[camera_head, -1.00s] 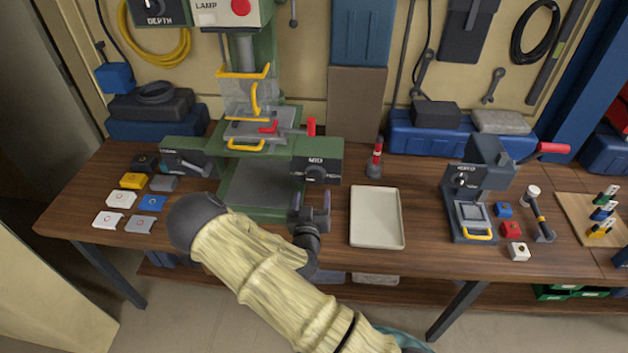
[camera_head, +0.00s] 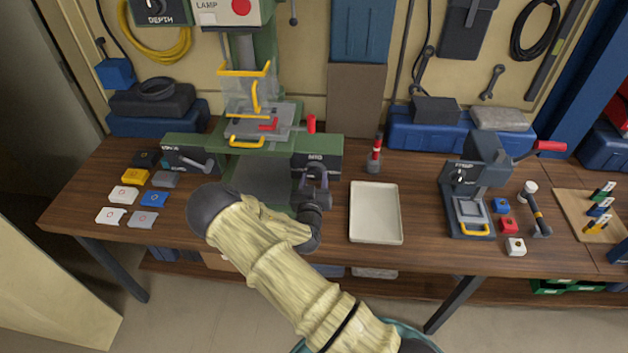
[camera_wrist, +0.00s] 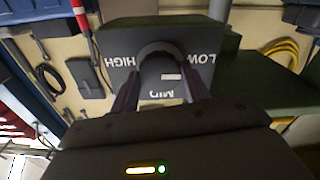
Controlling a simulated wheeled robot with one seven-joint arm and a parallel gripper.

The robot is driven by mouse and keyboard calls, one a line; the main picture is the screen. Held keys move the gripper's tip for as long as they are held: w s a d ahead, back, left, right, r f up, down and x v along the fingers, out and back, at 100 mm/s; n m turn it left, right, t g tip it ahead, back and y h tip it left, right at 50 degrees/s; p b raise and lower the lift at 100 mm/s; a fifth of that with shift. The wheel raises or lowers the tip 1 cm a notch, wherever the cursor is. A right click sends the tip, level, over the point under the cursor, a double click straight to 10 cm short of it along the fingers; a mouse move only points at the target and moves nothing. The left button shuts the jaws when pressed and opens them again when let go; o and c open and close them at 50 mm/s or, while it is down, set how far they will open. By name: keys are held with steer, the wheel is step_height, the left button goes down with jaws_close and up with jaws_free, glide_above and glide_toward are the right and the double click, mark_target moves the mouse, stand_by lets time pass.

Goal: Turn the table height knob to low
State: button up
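The table height knob (camera_wrist: 162,68) is a dark round knob on the dark front panel (camera_wrist: 115,72) of the green drill press. In the wrist view the panel shows upside down, with HIGH at left, LOW at right and MID at the bottom. In the head view the panel (camera_head: 335,163) shows MID, and my gripper (camera_head: 313,180) covers most of the knob. In the wrist view my gripper (camera_wrist: 160,85) has its fingers apart, one on each side of the knob. I cannot tell whether they touch it.
A white tray (camera_head: 375,215) lies to the right. A red-and-black marker-like item (camera_head: 376,155) stands behind the tray.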

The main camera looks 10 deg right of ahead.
steer(key=shift+f+n+b, duration=0.15)
steer(key=shift+n+b, duration=0.45)
steer(key=shift+b, duration=0.4)
steer(key=shift+r+n, duration=0.2)
steer(key=shift+n, duration=0.2)
steer(key=o, duration=1)
